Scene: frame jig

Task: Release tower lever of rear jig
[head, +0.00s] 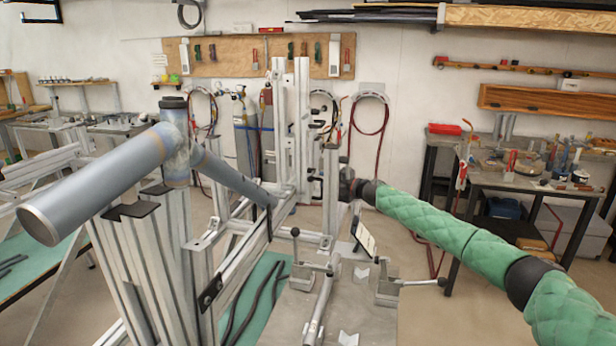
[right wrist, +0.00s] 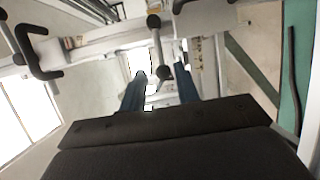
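The jig's upright aluminium tower (head: 304,120) stands in the middle of the head view. My right gripper (head: 342,186) is at the tower's right side; its fingers are too small to make out there. In the right wrist view, its two blue fingers (right wrist: 160,80) are apart. A grey lever with dark ball ends (right wrist: 158,46) shows between and beyond the fingertips; I cannot tell whether they touch it. Where this lever sits in the head view is hard to make out. My left gripper is not in view.
A grey tube frame (head: 95,185) lies across the jig at the left. Toggle clamps with black knobs (head: 295,232) stand on the grey base plate (head: 375,325) below. A black bent handle (right wrist: 42,72) is left of my fingers. A workbench (head: 520,180) stands at the right.

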